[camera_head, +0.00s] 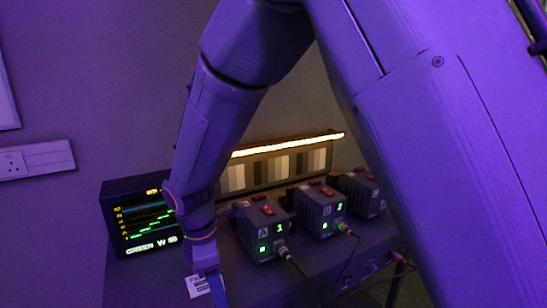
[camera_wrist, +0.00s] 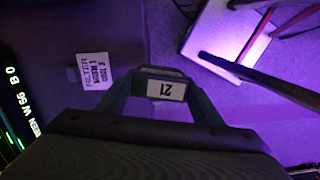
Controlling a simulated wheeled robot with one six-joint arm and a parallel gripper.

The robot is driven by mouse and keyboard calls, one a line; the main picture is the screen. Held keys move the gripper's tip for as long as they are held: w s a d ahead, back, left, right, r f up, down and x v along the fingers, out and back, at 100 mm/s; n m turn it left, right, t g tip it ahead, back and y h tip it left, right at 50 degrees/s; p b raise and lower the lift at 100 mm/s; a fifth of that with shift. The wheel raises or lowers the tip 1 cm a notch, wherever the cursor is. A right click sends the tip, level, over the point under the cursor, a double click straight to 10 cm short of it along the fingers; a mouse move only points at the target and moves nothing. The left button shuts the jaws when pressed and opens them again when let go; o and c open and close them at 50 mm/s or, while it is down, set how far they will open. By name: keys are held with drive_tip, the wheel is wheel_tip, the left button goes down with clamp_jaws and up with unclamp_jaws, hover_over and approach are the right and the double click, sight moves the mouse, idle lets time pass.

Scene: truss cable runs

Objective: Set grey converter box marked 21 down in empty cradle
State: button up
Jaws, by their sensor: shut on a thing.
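My gripper (camera_wrist: 163,98) is shut on the grey converter box (camera_wrist: 150,72), whose white label reads 21, upside down in the wrist view. Only the labelled face and a narrow upper edge of the box show between the fingers; my wrist hides the rest. In the head view my gripper (camera_head: 207,262) points down at the bottom edge, in front of the bench with the monitor, and the box cannot be made out there. I cannot pick out the empty cradle in either view.
A monitor (camera_head: 140,220) stands at the left. Three grey boxes with red switches, the nearest marked A (camera_head: 262,228), stand to the right, with cables in front. A white filter card (camera_wrist: 93,70) lies beside my gripper. A pale panel (camera_wrist: 222,30) and dark bar (camera_wrist: 265,82) are at upper right.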

drive_tip(key=w+d+f+m, duration=0.2)
drive_tip(key=d+f+m, duration=0.3)
drive_tip(key=d, duration=0.5)
drive_tip(key=w+d+f+m+g+y, duration=0.1)
drive_tip(key=w+d+f+m, duration=0.2)
drive_tip(key=d+m, duration=0.6)
drive_tip(key=w+d+f+m, duration=0.3)
drive_tip(key=d+f+m, duration=0.4)
drive_tip(key=d, duration=0.6)
drive_tip(key=shift+f+m+g, duration=0.4)
drive_tip(key=shift+f, duration=0.1)
